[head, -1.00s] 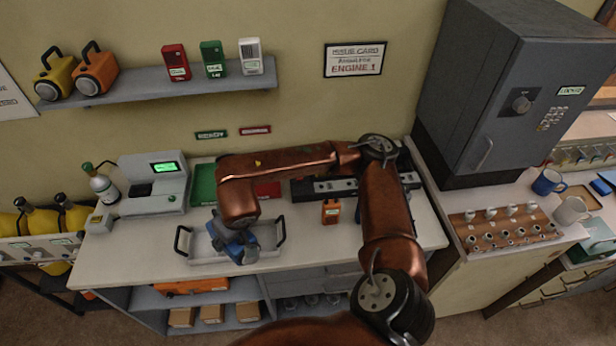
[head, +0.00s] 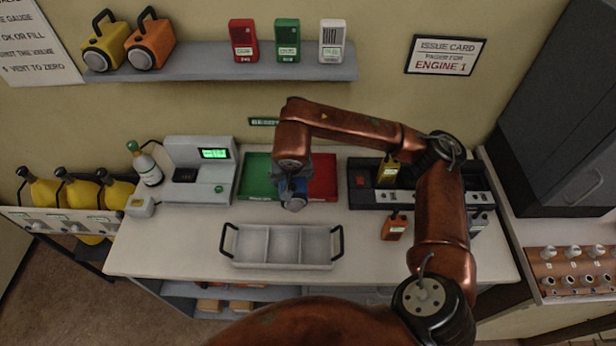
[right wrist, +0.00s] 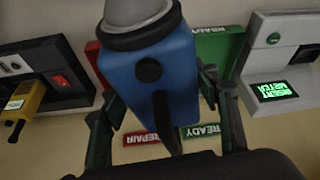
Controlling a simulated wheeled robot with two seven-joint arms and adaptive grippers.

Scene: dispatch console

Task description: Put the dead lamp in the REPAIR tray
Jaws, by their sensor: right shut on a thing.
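My right gripper (head: 292,182) is shut on a blue lamp (head: 295,195), whose grey round head hangs downward. The lamp is in the air in front of the seam between the green tray and the red tray, partly hiding both. The red REPAIR tray (head: 324,174) is on the right and the green READY tray (head: 257,168) on the left. In the right wrist view the blue lamp (right wrist: 150,75) fills the middle between the fingers, with the red tray (right wrist: 97,62) left and the green tray (right wrist: 218,48) right. My left gripper is not in view.
An empty grey three-part carrier (head: 280,265) stands in front of the trays. A shelf (head: 220,70) holds yellow and orange lamps above.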

